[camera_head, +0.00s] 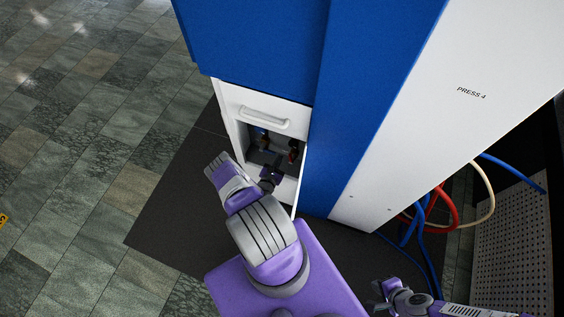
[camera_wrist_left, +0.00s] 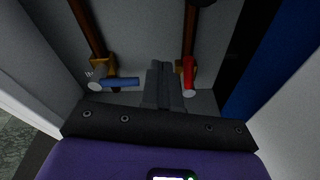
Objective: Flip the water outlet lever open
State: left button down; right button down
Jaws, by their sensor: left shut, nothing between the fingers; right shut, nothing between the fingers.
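In the left wrist view two valves sit on brown pipes inside a grey recess. The left valve has a blue lever (camera_wrist_left: 120,82) pointing right, across its pipe. The right valve has a red lever (camera_wrist_left: 188,72) lying roughly along its pipe. My left gripper (camera_wrist_left: 160,72) is shut and empty between the two levers, seemingly touching neither. In the head view it is at the opening (camera_head: 270,176), below the dark, small valves. My right gripper (camera_head: 379,292) is shut and empty at the bottom, away from the recess.
The recess is in a white panel with a handle (camera_head: 264,117), under the blue housing (camera_head: 265,45) of a press marked PRESS 4. Its side walls are close to my left gripper. Red, blue and cream hoses (camera_head: 445,207) hang at right. Tiled floor (camera_head: 90,130) at left is clear.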

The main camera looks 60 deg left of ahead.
pick_arm(q)
jog(key=s+a+f+m+t+h+b, duration=0.25)
jog(key=s+m+h+b, duration=0.2)
jog(key=m+b, duration=0.5)
jog(key=s+a+f+m+t+h+b, duration=0.1)
jog(key=s+m+t+h+b, duration=0.3)
jog(key=s+m+b, duration=0.5)
jog(key=w+d+r+m, duration=0.1)
jog(key=w+d+m, duration=0.1)
jog(key=w, duration=1.4)
jog(key=shift+r, duration=0.35)
jog(key=shift+m, duration=0.25)
